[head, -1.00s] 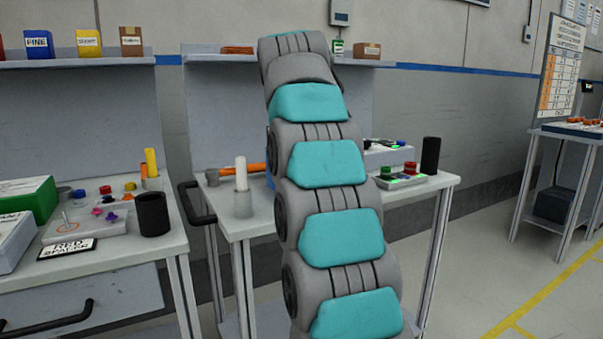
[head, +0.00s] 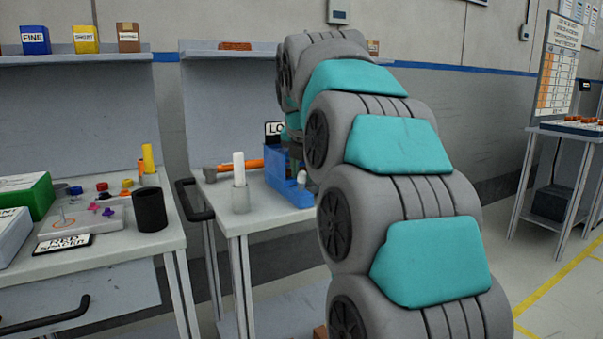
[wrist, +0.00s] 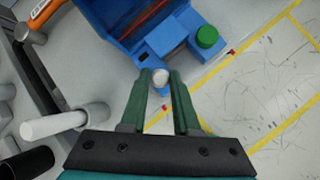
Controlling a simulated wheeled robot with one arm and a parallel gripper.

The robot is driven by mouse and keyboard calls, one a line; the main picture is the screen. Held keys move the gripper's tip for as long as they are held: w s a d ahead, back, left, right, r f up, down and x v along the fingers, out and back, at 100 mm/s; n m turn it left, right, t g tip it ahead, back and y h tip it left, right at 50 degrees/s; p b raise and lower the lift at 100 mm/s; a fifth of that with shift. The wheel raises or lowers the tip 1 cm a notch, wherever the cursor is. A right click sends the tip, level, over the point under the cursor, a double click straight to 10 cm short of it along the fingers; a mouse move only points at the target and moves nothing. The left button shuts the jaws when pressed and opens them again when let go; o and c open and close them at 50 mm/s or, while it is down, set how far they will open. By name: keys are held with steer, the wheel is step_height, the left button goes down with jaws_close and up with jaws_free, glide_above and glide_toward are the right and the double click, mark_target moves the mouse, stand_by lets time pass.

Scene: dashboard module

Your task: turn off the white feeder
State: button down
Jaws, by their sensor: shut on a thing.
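A blue unit (head: 284,182) stands on the middle bench, partly hidden behind my arm in the head view. It also shows at the top of the wrist view (wrist: 125,18). A small white round-topped knob (wrist: 161,76) sticks up at its near edge; it shows in the head view too (head: 302,178). A green knob (wrist: 207,37) stands on the same unit to the right. My gripper (wrist: 160,82) is shut on the white knob, with one dark green finger on each side of it. No part is clearly labelled as the white feeder.
A white cylinder in a pale holder (head: 239,182) stands left of the blue unit. An orange-handled hammer (head: 238,164) lies behind it. A black cup (head: 150,209) is on the left bench. A dark rail (head: 194,204) runs along the bench side.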

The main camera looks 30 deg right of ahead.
steer(key=shift+s+f+t+b, duration=0.2)
steer(key=shift+s+t+b, duration=0.15)
steer(key=shift+t, duration=0.25)
steer(key=c, duration=0.6)
jaws_free()
steer(key=shift+c, duration=0.2)
steer(key=v, duration=0.8)
steer(key=shift+f, duration=0.15)
